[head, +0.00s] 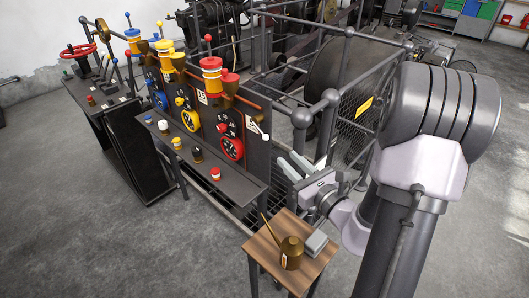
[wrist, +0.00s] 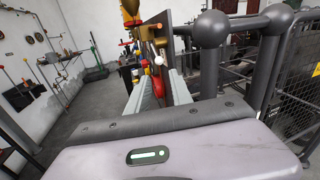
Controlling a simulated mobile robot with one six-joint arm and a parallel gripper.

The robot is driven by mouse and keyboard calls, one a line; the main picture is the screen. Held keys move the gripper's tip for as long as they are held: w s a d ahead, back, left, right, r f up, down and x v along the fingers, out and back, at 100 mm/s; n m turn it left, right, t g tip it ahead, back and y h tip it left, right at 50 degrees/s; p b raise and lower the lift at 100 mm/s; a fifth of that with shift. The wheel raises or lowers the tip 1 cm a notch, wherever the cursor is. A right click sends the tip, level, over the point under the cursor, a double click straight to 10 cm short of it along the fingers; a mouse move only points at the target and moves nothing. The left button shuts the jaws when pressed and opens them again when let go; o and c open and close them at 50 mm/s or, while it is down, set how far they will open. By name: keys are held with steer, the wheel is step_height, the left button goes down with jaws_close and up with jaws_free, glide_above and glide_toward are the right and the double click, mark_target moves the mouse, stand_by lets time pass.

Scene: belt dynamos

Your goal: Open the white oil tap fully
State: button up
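The white oil tap shows as a small white lever with a ball end (head: 265,137) at the right edge of the dark panel, beside the red gauge (head: 231,148). In the wrist view its white ball (wrist: 158,60) shows just beyond my fingertips, roughly between them. My gripper (head: 286,158) is to the lower right of the lever in the head view, its fingers pointing toward the panel. The two pale fingers are apart with nothing between them. Contact with the lever is not visible. The tap's body is too small to make out.
A small wooden table (head: 262,246) with a brass oil can (head: 291,253) and a grey block (head: 315,243) stands below my gripper. A railing with ball joints (head: 301,118) and a mesh guard (head: 358,112) stand close on the right. Yellow and blue stations line the panel leftward.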

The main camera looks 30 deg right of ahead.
mark_target(267, 139)
steer(key=w, duration=0.8)
steer(key=w+a+b, duration=0.1)
steer(key=w, duration=0.3)
steer(key=shift+w+a, duration=0.1)
steer(key=shift+w, duration=0.05)
jaws_close()
stand_by(0.8)
